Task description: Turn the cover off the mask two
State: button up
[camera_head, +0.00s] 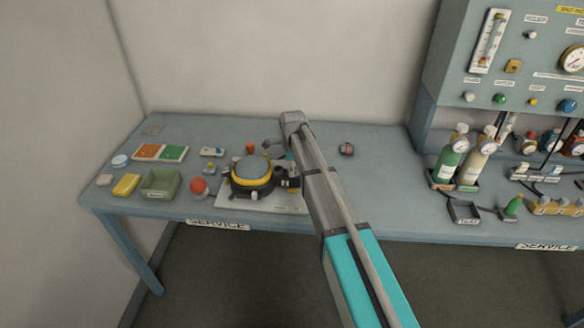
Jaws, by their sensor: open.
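A round device with a yellow ring, a grey-blue domed top and a black base (252,172) sits on a pale board (231,203) near the table's front edge. It looks like the mask with its cover; no label is readable on it. My arm reaches in from the lower right and bends down at its far end. My gripper (284,178) is partly hidden by the arm. Its dark parts show close to the right side of the device, open. I cannot tell whether they touch it.
On the table (390,195), a red ball (198,186), a green bin (161,183) and a yellow block (126,185) lie left of the device. Bottles (450,157) and a gauge panel (510,50) stand at the right.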

dwell(0.3)
jog(key=c, duration=1.1)
jog(key=shift+n, duration=2.4)
jog(key=shift+n, duration=2.4)
